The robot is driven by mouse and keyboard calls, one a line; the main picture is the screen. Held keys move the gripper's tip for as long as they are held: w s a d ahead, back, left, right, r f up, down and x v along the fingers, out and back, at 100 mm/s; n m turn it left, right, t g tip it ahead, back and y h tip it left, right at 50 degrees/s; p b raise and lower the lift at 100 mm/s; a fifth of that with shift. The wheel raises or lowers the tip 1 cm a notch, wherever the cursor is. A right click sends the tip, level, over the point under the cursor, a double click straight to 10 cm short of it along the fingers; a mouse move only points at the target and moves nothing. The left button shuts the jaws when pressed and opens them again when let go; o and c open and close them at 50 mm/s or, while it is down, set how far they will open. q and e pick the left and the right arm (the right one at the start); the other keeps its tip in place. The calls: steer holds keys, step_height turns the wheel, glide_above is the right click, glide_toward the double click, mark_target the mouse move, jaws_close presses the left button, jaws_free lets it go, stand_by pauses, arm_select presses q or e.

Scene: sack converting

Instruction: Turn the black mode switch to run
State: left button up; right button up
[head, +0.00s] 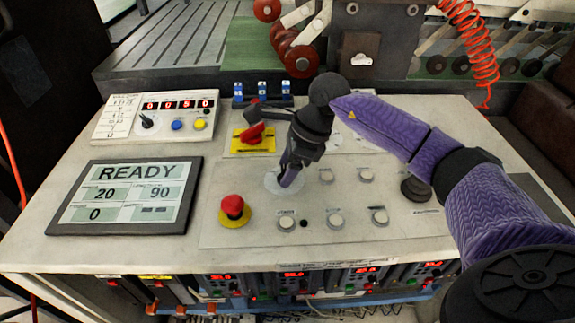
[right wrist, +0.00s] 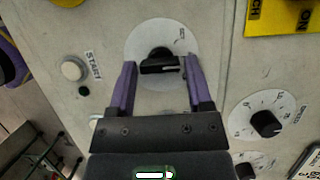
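The black mode switch (right wrist: 160,62) shows in the right wrist view on a round white plate (right wrist: 147,38). Its bar lies roughly across the picture, with a pale line toward its right end. I cannot tell how deep the fingertips reach. In the head view my right gripper (head: 290,180) points down over the plate (head: 271,183) and hides the switch. My left gripper is not in view.
A red emergency button (head: 233,207) stands left of the gripper. A red switch on a yellow plate (head: 254,138) lies behind it, and several round buttons, such as one (head: 335,221), lie to the right. A screen (head: 128,196) reads READY.

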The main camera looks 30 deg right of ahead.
jaws_close()
steer(key=shift+r+m, duration=0.1)
steer(key=shift+m, duration=0.2)
steer(key=shift+s+m+t+p, duration=0.1)
steer(key=shift+m+t+p, duration=0.3)
steer(key=shift+m+p, duration=0.35)
steer(key=m+h+p, duration=0.1)
steer(key=m, duration=0.1)
steer(key=shift+a+r+m+t, duration=0.1)
steer(key=shift+m+t, duration=0.2)
steer(key=shift+m, duration=0.05)
steer(key=shift+a+m+t+h+p, duration=0.1)
steer(key=shift+m+t+h+p, duration=0.45)
steer(key=shift+m, duration=1.45)
steer(key=shift+g+h, duration=0.25)
steer(key=shift+h, duration=0.1)
steer(key=shift+o, duration=2.1)
jaws_free()
